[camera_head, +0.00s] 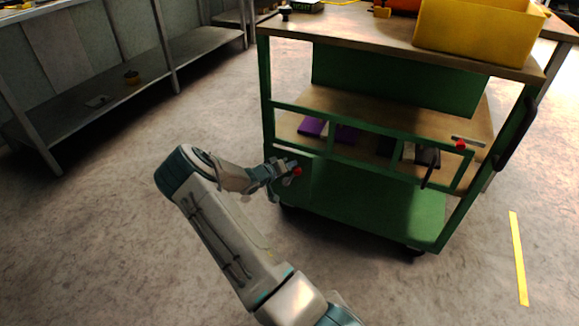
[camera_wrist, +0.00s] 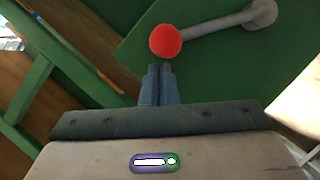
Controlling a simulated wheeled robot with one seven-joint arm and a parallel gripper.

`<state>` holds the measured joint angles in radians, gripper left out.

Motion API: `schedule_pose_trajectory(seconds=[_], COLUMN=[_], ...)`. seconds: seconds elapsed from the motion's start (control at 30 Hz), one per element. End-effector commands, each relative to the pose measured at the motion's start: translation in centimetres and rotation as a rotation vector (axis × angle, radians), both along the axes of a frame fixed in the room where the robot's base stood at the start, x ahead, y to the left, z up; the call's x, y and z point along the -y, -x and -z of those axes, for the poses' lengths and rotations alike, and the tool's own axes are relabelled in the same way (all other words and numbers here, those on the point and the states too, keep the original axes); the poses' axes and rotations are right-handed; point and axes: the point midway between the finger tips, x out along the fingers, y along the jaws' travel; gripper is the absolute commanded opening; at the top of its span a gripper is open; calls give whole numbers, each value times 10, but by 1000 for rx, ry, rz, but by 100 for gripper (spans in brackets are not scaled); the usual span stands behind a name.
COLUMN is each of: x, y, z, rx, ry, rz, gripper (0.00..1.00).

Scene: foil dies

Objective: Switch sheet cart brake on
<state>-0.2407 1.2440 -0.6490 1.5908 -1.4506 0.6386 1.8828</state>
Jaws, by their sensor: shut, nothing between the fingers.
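The green sheet cart (camera_head: 375,206) stands in front of me with wooden upper surfaces. A lever with a red ball knob (camera_head: 297,171) is at its lower left, beside my gripper (camera_head: 287,166). In the wrist view, the red knob (camera_wrist: 165,41) ends a grey lever arm (camera_wrist: 215,26) that runs up and right to a round pivot on a green panel. My gripper (camera_wrist: 160,70) is shut and empty, its fingertips just below the knob; I cannot tell if they touch. A second red knob (camera_head: 460,144) on a grey lever is at the cart's upper right.
A yellow bin (camera_head: 478,32) sits on the cart top. Several dark and purple items, including a purple one (camera_head: 313,126), lie on the middle shelf behind green rails. A metal bench (camera_head: 100,92) stands at the left. The floor left of the cart is clear.

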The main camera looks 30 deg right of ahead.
Motion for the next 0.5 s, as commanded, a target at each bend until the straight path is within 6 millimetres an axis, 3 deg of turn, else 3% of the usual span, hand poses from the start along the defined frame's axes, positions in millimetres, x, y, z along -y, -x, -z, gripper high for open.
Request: schedule_pose_trajectory(seconds=[0.17,0.5], x=[-4,-75], y=[-15,2], z=[-26,-53], rx=[9,3], ry=[0,2], rz=[0,-5], gripper=[0,0])
